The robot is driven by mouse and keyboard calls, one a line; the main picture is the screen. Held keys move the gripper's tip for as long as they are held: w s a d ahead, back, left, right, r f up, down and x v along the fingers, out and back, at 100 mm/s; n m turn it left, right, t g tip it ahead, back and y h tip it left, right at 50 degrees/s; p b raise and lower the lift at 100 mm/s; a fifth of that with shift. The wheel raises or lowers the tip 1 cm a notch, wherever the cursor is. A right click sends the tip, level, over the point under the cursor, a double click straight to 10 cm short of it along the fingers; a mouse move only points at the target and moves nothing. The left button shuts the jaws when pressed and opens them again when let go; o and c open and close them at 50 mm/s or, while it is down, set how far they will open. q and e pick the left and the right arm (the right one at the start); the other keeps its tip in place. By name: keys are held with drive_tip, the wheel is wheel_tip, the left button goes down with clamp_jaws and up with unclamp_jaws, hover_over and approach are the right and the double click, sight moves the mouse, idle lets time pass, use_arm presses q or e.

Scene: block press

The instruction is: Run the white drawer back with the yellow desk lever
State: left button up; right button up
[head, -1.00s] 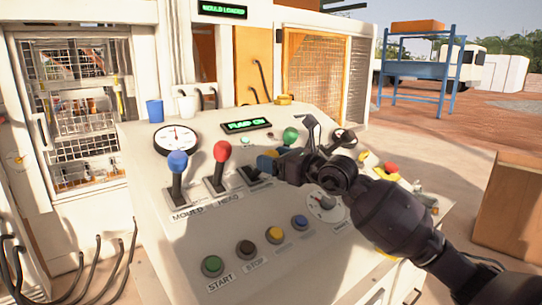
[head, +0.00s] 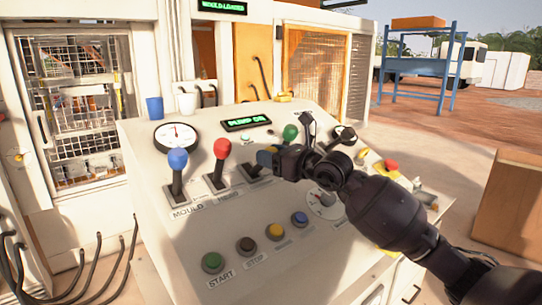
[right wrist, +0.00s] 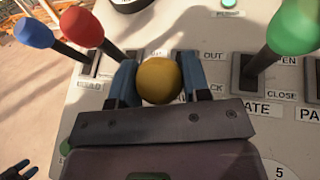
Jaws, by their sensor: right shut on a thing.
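The yellow lever's round knob (right wrist: 159,80) sits between the two blue fingers of my right gripper (right wrist: 154,84) in the right wrist view. The gripper is shut on it. In the head view my right gripper (head: 268,160) reaches over the sloped desk from the right and hides most of this lever. Its slot lies right of the red lever; labels ending in "OUT" and "CK" show beside it, partly covered. I cannot pick out the white drawer for sure. A small dark shape at the wrist view's lower left may be my left gripper (right wrist: 15,170); its jaws are unclear.
The blue lever (head: 177,160) and red lever (head: 221,150) stand left of the gripper, the green lever (head: 290,133) just beyond it. A gauge (head: 176,136), several buttons and a "PUMP ON" display (head: 246,123) are on the desk. A mesh-guarded press (head: 80,105) stands behind left.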

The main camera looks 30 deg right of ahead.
drive_tip(key=shift+w+r, duration=0.2)
drive_tip(key=shift+r, duration=0.15)
drive_tip(key=w+r, duration=0.2)
drive_tip(key=shift+w+a, duration=0.15)
drive_tip(key=shift+w, duration=0.2)
drive_tip(key=shift+w+r, duration=0.35)
drive_tip(key=shift+w, duration=0.35)
drive_tip(key=o, duration=1.3)
drive_tip(key=shift+f, duration=0.1)
drive_tip(key=shift+b, duration=0.3)
drive_tip(key=shift+b+v, duration=1)
drive_tip(key=shift+v, duration=4.4)
